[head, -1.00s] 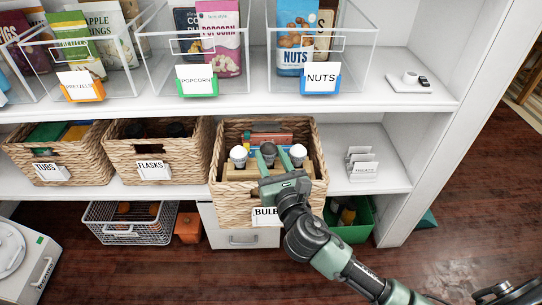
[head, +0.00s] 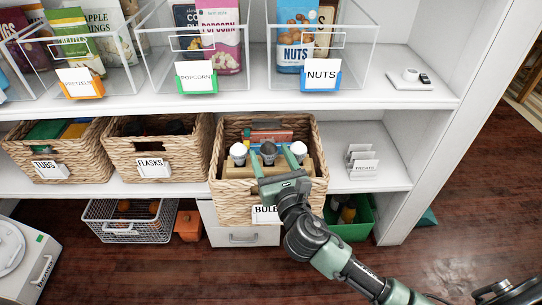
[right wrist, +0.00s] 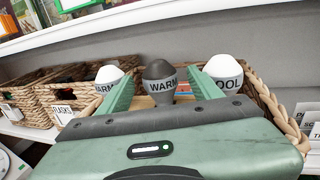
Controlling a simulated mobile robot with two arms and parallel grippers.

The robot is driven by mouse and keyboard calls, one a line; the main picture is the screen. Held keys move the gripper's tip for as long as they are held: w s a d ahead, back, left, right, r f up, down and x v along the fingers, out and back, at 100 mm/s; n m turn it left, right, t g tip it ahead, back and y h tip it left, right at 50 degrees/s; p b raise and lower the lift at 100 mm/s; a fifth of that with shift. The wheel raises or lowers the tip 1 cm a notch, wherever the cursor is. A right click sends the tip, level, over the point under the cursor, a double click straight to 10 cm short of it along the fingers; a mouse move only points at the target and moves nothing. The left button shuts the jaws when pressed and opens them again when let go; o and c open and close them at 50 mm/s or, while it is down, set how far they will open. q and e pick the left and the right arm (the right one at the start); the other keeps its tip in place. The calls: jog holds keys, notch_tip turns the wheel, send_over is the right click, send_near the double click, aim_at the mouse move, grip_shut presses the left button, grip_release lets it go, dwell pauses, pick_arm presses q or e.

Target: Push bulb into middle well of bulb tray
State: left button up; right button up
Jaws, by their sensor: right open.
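A dark grey bulb (head: 268,149) stands upright in the middle of the tan bulb tray (head: 240,172), between two white-topped bulbs, left (head: 238,150) and right (head: 298,147). In the right wrist view the dark bulb (right wrist: 159,78) bears the word WARM. My right gripper (head: 271,157) is open, with one finger on each side of the dark bulb. In the wrist view the fingers appear apart from it. The bulb's base and the well under it are hidden, so its depth cannot be told. My left gripper is not in view.
The tray sits in a wicker basket (head: 235,202) labelled BULBS, with boxes behind it. A FLASKS basket (head: 155,165) stands close on the left. A small card holder (head: 361,165) is on the right. The upper shelf (head: 420,98) overhangs the back.

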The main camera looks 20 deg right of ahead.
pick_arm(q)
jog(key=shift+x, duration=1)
pick_arm(e)
jog(key=s, duration=0.7)
jog(key=shift+s, duration=0.4)
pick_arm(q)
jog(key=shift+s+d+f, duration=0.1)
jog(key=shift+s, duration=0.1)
